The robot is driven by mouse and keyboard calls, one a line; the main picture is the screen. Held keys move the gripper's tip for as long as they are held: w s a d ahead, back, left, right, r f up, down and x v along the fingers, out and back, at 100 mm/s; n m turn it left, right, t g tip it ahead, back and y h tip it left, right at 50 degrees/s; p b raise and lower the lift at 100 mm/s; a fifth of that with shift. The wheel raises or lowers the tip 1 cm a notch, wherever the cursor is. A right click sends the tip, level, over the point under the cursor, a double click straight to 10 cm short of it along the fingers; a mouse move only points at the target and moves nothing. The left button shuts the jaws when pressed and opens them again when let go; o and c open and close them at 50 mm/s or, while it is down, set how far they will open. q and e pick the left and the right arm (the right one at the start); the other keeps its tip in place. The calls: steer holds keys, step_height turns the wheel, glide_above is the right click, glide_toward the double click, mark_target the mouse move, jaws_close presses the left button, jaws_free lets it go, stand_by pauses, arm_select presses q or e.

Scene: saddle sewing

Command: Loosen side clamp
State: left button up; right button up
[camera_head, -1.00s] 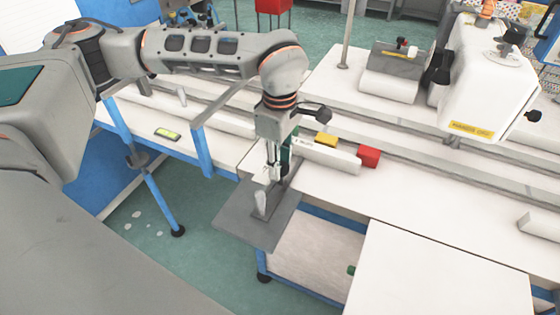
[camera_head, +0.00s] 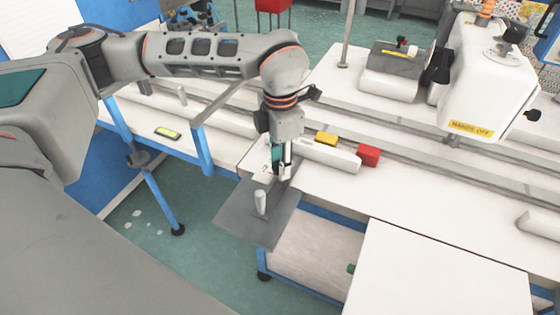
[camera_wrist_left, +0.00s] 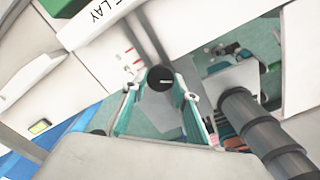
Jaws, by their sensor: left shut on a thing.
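In the head view my left gripper (camera_head: 277,176) points down at the table's front left corner, above the back edge of a grey plate (camera_head: 243,222). In the left wrist view its two teal fingers (camera_wrist_left: 160,100) stand on either side of a round black knob (camera_wrist_left: 160,78), and the gripper is shut on it. I cannot tell for sure that this knob is part of the side clamp. A pale upright post (camera_head: 260,202) stands on the grey plate, just in front of the gripper and apart from it. My right gripper is not in view.
A white bar (camera_head: 328,154), a yellow block (camera_head: 326,139) and a red block (camera_head: 368,155) lie right of the gripper. The sewing machine (camera_head: 485,85) stands at the back right. A phone-like device (camera_head: 167,133) lies on the left table. The table front is clear.

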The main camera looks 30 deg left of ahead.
arm_select(q)
steer(key=n, duration=0.4)
steer(key=shift+n, duration=0.3)
steer(key=shift+n+b, duration=0.3)
steer(key=shift+n, duration=2)
steer(key=o, duration=1.1)
step_height(320, 180, up, 12)
steer(key=shift+d, duration=0.1)
steer(key=shift+s, duration=0.1)
